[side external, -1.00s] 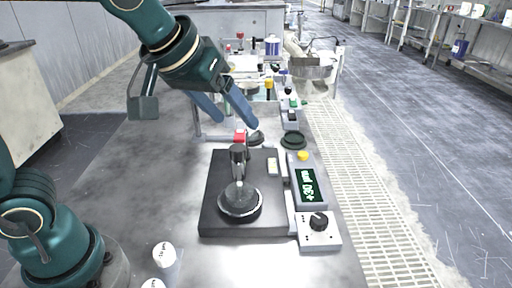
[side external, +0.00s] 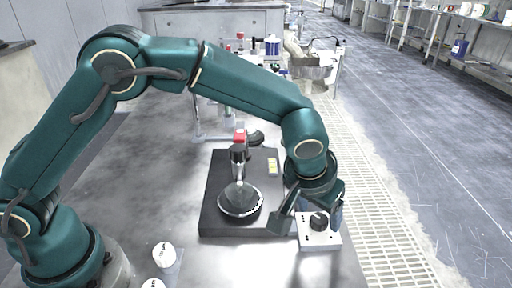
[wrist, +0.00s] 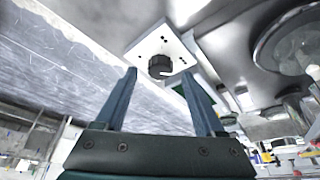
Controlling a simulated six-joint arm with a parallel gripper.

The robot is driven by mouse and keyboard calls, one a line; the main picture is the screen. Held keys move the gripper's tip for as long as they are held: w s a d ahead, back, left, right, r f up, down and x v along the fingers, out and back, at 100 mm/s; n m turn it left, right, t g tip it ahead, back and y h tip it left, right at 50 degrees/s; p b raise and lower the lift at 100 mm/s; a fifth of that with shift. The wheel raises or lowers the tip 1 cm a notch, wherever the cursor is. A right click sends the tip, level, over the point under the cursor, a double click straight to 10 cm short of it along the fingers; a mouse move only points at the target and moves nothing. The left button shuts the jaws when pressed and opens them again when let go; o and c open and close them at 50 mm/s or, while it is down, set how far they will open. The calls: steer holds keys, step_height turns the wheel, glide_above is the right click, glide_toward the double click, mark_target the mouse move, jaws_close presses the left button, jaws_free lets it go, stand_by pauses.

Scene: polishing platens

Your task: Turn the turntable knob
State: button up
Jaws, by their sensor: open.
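The turntable knob (side external: 319,221) is a black round dial on a small white control box (side external: 322,238) at the table's right front. The knob also shows in the wrist view (wrist: 160,66), between my two blue fingertips and slightly beyond them. My gripper (wrist: 159,74) is open, pointing down over the box; a finger shows beside the knob in the side view (side external: 333,213). I cannot tell whether either finger touches the knob. The turntable is a dark round disc (side external: 240,203) on a black base (side external: 216,222), left of the box.
Two white-capped containers (side external: 164,254) stand at the table's front left. My arm hides most of the display unit behind the control box. A yellow-topped block (side external: 272,165) and a red-topped part (side external: 240,136) are near the base's far side.

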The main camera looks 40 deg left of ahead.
steer(key=shift+x, duration=1.1)
steer(key=shift+c, duration=0.3)
jaws_close()
steer(key=shift+a+m, duration=0.1)
steer(key=shift+m, duration=0.2)
steer(key=m+h, duration=0.1)
steer(key=m, duration=0.1)
steer(key=m+h, duration=0.1)
steer(key=m, duration=0.2)
steer(key=shift+a+g, duration=0.15)
steer(key=shift+g, duration=0.15)
steer(key=m+h, duration=0.1)
steer(key=m, duration=0.2)
steer(key=m+g, duration=0.1)
steer(key=m, duration=0.2)
steer(key=shift+w+h, duration=0.15)
steer(key=shift+h, duration=0.25)
steer(key=shift+r, duration=0.1)
